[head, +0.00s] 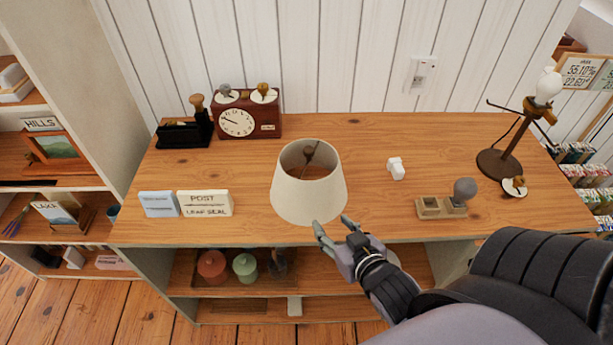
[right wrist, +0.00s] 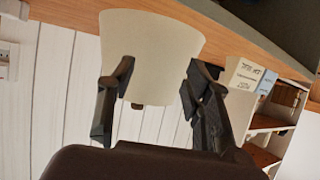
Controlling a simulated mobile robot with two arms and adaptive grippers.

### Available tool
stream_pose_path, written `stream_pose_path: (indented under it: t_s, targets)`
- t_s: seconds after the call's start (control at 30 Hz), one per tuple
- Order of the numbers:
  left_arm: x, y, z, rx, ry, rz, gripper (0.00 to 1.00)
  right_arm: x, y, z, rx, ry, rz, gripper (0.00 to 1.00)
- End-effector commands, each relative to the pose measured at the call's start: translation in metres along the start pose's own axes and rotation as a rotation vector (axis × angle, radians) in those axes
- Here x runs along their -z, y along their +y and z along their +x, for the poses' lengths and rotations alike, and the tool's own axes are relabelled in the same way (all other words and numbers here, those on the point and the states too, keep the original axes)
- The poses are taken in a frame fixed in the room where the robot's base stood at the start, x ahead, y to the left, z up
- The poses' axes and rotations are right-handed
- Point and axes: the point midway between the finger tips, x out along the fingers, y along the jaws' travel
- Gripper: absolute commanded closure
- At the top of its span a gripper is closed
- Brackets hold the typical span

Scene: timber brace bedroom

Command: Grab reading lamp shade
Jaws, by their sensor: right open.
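The cream reading lamp shade (head: 308,197) stands on the wooden shelf top near its front edge, apart from the lamp base. My right gripper (head: 331,226) is at the shade's lower front right side, with its fingers open. In the right wrist view the shade (right wrist: 150,50) fills the space ahead of my right gripper (right wrist: 157,85), with one finger on each side of it. I cannot tell whether the fingers touch it. The lamp base (head: 505,150) with a bare bulb (head: 548,86) stands at the right end. My left gripper is not in view.
A clock box (head: 238,122) and a stamp holder (head: 183,130) stand at the back left. Two small signs (head: 204,203) are left of the shade. A white block (head: 396,168) and a wooden holder (head: 440,207) are to its right.

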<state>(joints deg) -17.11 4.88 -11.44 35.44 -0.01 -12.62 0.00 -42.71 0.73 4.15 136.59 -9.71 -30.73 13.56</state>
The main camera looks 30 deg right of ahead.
Motion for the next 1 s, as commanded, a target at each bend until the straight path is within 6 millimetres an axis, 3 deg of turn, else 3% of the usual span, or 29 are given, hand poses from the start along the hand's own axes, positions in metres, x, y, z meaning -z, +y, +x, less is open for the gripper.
stream_pose_path:
  t_s: [0.33,0.57,0.67,1.0]
  targets:
    - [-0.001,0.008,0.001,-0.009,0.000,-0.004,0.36,0.053,0.021,-0.026,-0.002,0.343,0.017,0.54]
    - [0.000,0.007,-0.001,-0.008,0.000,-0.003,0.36,0.072,0.022,-0.036,0.019,0.454,0.012,0.54]
    - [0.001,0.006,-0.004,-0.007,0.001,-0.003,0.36,0.080,0.022,-0.026,0.021,0.459,0.010,0.54]
    - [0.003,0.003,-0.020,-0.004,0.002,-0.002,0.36,0.111,0.021,0.036,0.020,0.457,0.010,0.54]
